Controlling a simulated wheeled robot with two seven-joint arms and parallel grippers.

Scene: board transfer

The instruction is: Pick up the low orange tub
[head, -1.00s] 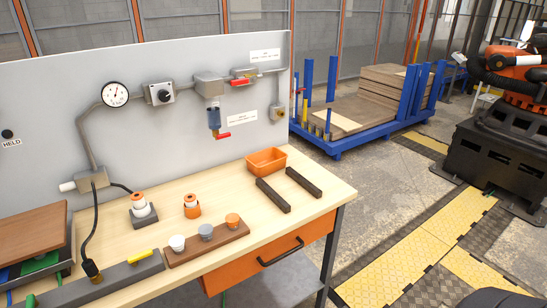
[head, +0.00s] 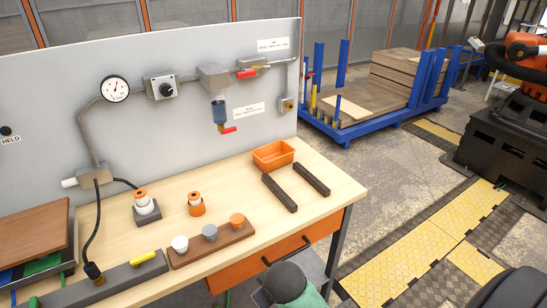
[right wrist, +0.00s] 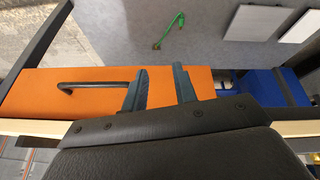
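The low orange tub (head: 273,164) is an open-topped rectangular tray on the back right part of the wooden workbench (head: 328,205), near the grey panel. It is upright and looks empty. It does not show in the right wrist view. My right gripper (right wrist: 160,84) is open and empty, its two dark fingers apart in front of the orange drawer (right wrist: 45,90) below the bench top. A grey and green part of my arm shows at the bottom of the head view, well short of the tub. My left gripper is not in view.
Two dark bars (head: 279,193) lie just in front and right of the tub. A brown block with several coloured knobs (head: 210,245) lies along the front edge. Orange-and-white pieces (head: 196,204) stand left of the tub. Pipes and a red-handled valve (head: 228,129) hang on the panel above.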

